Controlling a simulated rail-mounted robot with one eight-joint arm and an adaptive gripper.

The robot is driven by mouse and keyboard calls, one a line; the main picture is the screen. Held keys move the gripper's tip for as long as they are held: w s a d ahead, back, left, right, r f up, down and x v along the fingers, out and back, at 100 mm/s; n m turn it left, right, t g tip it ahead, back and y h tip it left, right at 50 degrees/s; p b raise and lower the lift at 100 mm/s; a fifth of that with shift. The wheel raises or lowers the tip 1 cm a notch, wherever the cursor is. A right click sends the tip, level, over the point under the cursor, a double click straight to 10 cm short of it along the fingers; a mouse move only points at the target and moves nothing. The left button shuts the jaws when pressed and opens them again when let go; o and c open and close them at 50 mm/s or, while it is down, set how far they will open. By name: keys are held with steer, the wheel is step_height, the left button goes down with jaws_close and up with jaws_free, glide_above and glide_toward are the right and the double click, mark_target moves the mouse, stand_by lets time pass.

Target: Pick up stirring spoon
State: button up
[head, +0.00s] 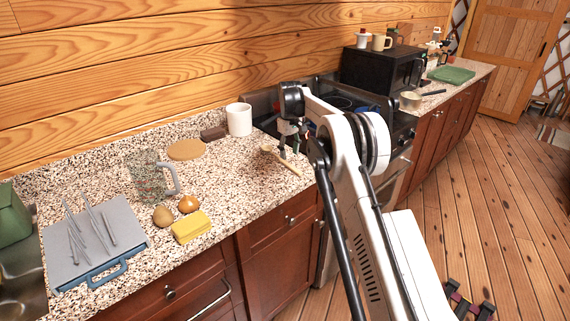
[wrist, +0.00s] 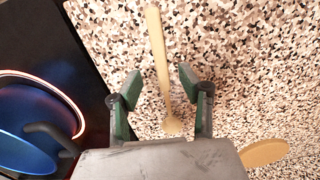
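The stirring spoon (wrist: 157,45) is a light wooden one lying flat on the speckled granite counter. In the wrist view it runs from the top edge down between my fingers, its rounded end near the palm. In the head view the spoon (head: 288,167) lies near the counter's front edge, beside the stove. My gripper (wrist: 160,80) is open, with one green-padded finger on each side of the spoon and a gap to both. In the head view my gripper (head: 289,148) is over the spoon and hides part of it. How high the fingertips are above the counter is hard to tell.
The dark stove (wrist: 40,60) with a blue pan (wrist: 25,130) is close on the left in the wrist view. A white canister (head: 239,119), brown block (head: 213,133) and round board (head: 186,150) stand behind. A glass pitcher (head: 147,177) and yellow block (head: 192,227) are farther left.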

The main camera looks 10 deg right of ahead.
mark_target(289, 164)
steer(key=shift+w+a+f+p, duration=0.1)
steer(key=shift+f+p, duration=0.4)
steer(key=shift+f, duration=2.2)
jaws_close()
